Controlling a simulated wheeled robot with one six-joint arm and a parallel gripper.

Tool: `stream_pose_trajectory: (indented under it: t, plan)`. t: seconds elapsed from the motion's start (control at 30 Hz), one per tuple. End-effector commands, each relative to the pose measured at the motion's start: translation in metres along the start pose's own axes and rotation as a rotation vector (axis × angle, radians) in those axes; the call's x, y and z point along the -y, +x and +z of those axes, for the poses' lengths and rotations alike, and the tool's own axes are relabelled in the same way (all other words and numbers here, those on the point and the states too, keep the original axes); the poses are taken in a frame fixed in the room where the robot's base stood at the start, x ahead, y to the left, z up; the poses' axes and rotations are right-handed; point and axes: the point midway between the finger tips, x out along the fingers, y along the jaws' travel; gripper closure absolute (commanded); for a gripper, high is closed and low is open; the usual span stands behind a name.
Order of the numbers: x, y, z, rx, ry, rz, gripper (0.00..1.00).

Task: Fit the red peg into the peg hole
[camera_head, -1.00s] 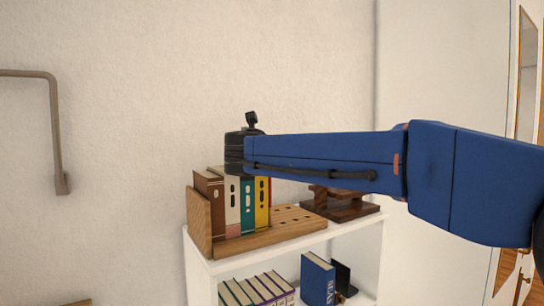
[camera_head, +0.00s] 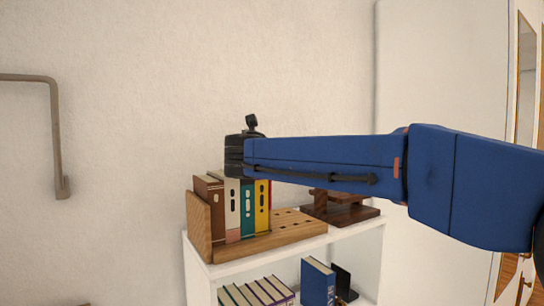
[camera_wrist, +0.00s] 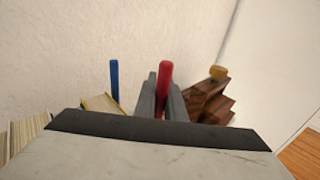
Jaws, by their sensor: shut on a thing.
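The red peg (camera_wrist: 165,80) stands upright between the grey fingers of my gripper (camera_wrist: 163,98) in the wrist view. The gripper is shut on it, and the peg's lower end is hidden. In the head view, my arm hides the fingers, and a thin red strip shows beside the yellow book; I cannot tell if it is the peg. The wooden board with several holes (camera_head: 286,223) lies on the white shelf top, below and right of my wrist. I cannot tell which hole is for the peg. A blue peg (camera_wrist: 115,80) stands to the left in the wrist view.
Several upright books (camera_head: 232,208) stand at the board's left end, against a wooden end piece (camera_head: 199,226). A dark wooden stand (camera_head: 340,207) is at the right of the white shelf (camera_head: 240,272). The wall is close behind.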

Motion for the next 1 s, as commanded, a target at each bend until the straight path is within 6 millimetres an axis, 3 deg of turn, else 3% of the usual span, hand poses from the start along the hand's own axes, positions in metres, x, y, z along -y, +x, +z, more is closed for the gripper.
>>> stream_pose_trajectory:
  t: [1.0]
  plan:
    - [0.0, 0.0008, -0.0097, 0.0, 0.0, 0.0, 1.0]
